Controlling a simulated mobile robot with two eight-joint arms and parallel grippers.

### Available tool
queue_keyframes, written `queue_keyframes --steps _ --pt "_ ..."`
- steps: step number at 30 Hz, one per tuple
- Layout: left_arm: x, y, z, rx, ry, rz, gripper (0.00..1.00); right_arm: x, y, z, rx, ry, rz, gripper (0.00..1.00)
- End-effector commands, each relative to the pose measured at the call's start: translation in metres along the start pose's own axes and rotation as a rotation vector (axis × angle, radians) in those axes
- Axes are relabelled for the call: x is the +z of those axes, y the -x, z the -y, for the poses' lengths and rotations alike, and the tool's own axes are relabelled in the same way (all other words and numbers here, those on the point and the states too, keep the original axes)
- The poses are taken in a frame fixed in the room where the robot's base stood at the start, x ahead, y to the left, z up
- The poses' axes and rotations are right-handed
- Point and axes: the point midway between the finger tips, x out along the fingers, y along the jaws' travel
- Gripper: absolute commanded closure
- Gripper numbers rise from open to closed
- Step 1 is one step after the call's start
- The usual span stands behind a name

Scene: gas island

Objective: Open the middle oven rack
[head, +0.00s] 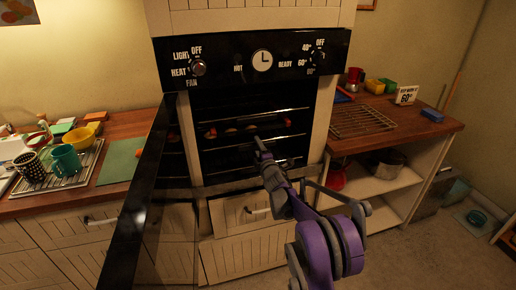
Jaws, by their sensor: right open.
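The oven (252,62) has a black control panel and stands in the middle of the head view. Its black door (135,200) is swung open to the left. Inside the dark oven is the middle rack (225,147), with small reddish and pale food pieces (250,127) seen just above its front bar. My right gripper (260,148) is open, its fingertips at the oven mouth in front of the middle rack's front bar. I cannot tell whether they touch it. The purple wrist hides part of the lower oven. My left gripper is not in view.
An upper rack (240,117) and a lower rack (235,173) sit in the oven. A drawer (240,212) is below. The left counter holds mugs and a green board (120,162). The right counter holds a wire rack (360,120). Floor at right is partly clear.

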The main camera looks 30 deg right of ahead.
Motion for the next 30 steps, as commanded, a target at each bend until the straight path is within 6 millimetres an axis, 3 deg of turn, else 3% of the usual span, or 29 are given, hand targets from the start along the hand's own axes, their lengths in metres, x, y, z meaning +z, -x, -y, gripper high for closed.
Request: queue_keyframes --steps 2,12,30 --pt "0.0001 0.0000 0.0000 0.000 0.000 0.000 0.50 0.0000 0.0002 0.0000 0.000 0.000 0.000 0.38" --pt "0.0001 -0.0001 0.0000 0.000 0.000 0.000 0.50 0.0000 0.0004 0.0010 -0.001 0.000 0.001 0.99" --pt "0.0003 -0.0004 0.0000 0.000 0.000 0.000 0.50 -0.0004 0.0005 0.0033 -0.005 0.001 0.002 1.00"
